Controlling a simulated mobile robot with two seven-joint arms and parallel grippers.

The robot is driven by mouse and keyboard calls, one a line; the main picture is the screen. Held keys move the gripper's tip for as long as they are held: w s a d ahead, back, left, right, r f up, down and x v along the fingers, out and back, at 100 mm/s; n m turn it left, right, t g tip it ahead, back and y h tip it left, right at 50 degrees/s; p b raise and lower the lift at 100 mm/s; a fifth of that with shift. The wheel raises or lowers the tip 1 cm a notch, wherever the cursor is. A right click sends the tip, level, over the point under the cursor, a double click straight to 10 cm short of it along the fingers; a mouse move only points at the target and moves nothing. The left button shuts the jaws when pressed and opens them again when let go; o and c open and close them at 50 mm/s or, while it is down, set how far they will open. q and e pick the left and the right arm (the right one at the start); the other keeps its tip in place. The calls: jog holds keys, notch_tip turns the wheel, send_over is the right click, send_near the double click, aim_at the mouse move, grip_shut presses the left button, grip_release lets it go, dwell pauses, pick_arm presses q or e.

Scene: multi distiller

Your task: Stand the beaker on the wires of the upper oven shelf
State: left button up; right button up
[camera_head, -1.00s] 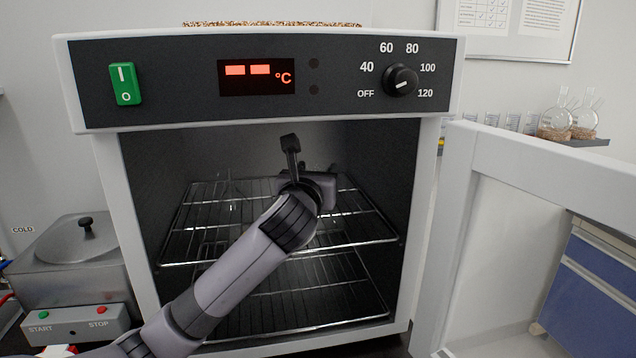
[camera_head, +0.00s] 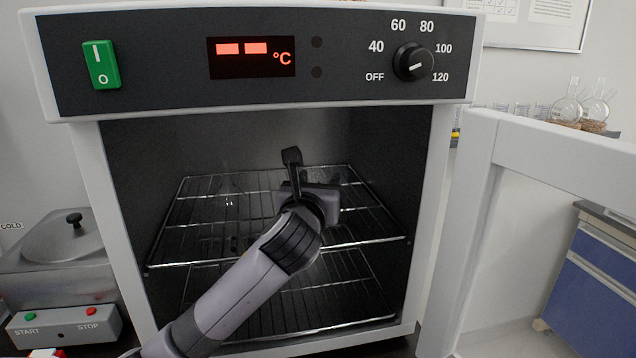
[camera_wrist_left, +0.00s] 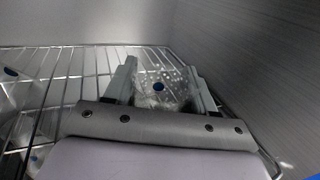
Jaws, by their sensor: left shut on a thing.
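My left gripper (camera_head: 296,180) reaches into the open oven, over the upper wire shelf (camera_head: 190,220). In the left wrist view its two fingers (camera_wrist_left: 160,82) are shut on the clear glass beaker (camera_wrist_left: 165,76), which shows a blue spot. The beaker is hidden behind my gripper and arm in the head view. The shelf wires also show in the left wrist view (camera_wrist_left: 80,75), around and below the gripper. I cannot tell whether the beaker touches the wires. My right gripper is not in view.
Another clear glass item (camera_head: 228,188) seems to stand on the upper shelf to the left. The lower shelf (camera_head: 330,290) looks empty. The oven door (camera_head: 480,190) stands open at the right. The oven's side walls and control panel (camera_head: 180,65) frame the opening.

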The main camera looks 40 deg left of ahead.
pick_arm(q)
jog(key=shift+f, duration=0.1)
jog(key=o, duration=1)
jog(key=v, duration=1.2)
jog(key=shift+b, duration=0.35)
